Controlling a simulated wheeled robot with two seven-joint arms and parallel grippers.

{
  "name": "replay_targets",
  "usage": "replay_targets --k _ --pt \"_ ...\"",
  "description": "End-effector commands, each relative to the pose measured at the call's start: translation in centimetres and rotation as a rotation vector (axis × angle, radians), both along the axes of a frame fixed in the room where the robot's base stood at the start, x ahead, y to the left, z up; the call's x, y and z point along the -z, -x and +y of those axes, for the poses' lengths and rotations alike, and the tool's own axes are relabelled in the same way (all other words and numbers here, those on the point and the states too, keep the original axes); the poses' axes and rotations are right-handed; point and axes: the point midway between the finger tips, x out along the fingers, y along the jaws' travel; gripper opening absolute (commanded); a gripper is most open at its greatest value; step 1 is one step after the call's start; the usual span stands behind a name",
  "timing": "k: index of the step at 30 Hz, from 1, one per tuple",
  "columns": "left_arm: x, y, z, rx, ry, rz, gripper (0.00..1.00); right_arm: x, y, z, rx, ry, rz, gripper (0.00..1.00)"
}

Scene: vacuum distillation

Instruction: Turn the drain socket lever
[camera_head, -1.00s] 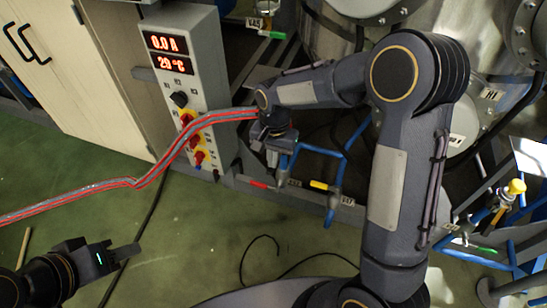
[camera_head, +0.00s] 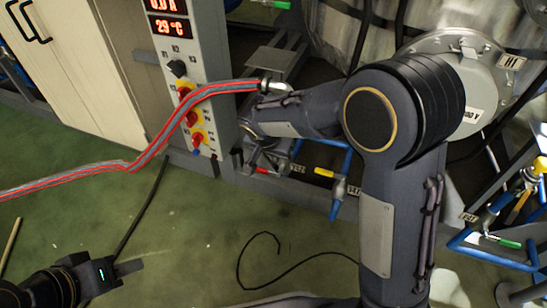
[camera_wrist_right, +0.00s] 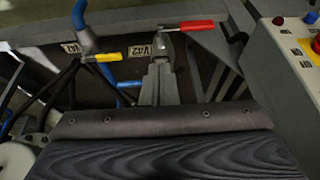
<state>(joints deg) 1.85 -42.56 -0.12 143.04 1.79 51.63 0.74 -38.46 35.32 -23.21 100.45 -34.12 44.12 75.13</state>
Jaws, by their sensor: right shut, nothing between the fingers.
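A red lever (camera_head: 265,171) and a yellow lever (camera_head: 324,172) sit on valves low on the frame in the head view. The right wrist view shows the red lever (camera_wrist_right: 190,26) and the yellow lever (camera_wrist_right: 104,57), with small white tags near them. I cannot tell which one is the drain socket lever. My right gripper (camera_wrist_right: 163,58) is shut and empty, its tips close to the red lever's valve end; contact is unclear. In the head view my right arm mostly hides that gripper. My left gripper (camera_head: 130,267) is at lower left, away from the levers, its jaws unclear.
A grey control panel (camera_head: 181,75) with knobs stands left of the right gripper. A red and grey hose (camera_head: 150,160) crosses the left side. Blue pipes and a green lever (camera_head: 503,241) are at right. Green floor (camera_head: 200,240) is open in front, with a black cable.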

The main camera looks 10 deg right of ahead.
Motion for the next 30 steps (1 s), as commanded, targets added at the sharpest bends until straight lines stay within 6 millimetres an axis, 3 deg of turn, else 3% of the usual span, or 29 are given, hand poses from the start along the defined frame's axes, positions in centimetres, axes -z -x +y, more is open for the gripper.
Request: replay_targets --k 12,30 --pt "1.8 0.0 0.0 0.0 0.0 0.0 0.36 2.6 -1.2 -0.9 0.002 0.0 0.001 0.0" --pt "2.1 0.0 0.0 0.0 0.0 0.0 0.36 3.1 -1.7 -1.2 0.001 -0.001 0.001 0.0"
